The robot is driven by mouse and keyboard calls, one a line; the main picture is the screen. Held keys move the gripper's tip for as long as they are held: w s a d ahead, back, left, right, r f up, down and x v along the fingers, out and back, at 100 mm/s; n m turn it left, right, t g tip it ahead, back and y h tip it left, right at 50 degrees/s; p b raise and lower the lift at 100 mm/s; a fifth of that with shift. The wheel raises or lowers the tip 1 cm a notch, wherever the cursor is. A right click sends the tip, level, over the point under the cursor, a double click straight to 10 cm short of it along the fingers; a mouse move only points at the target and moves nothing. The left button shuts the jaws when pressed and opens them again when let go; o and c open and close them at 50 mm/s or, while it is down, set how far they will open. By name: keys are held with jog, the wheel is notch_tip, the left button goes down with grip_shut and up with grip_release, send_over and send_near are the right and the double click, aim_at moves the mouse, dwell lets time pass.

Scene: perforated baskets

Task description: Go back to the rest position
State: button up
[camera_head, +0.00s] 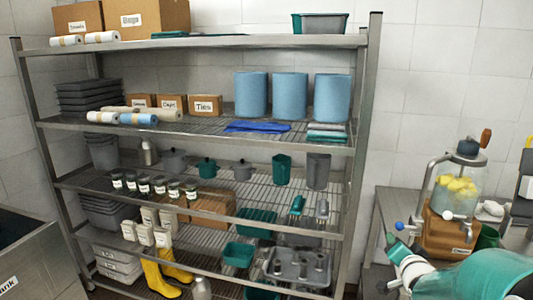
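The task names no object. A teal and white rounded part, apparently a link of my arm, fills the lower right corner in front of the side counter. I cannot make out any gripper fingers, so whether my gripper is open or holds anything does not show.
A metal shelving rack (210,127) fills the left and middle. It holds blue rolls (290,97), a teal basket (238,254), jars (145,185) and yellow boots (160,278). A drink dispenser (455,195) stands on a metal counter (384,208) at right. A steel bin (35,262) is lower left.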

jog(key=s+a+r+n+g+y, duration=0.1)
jog(key=s+a+n+g, duration=0.3)
jog(key=s+a, duration=0.6)
jog(key=s+a+r+n+g+y, duration=0.2)
jog(key=s+a+n+g, duration=0.3)
jog(key=s+a, duration=0.5)
jog(key=s+r, duration=0.1)
jog(key=s, duration=0.6)
jog(key=shift+s+a+n, duration=0.15)
jog(key=shift+a+n, duration=0.25)
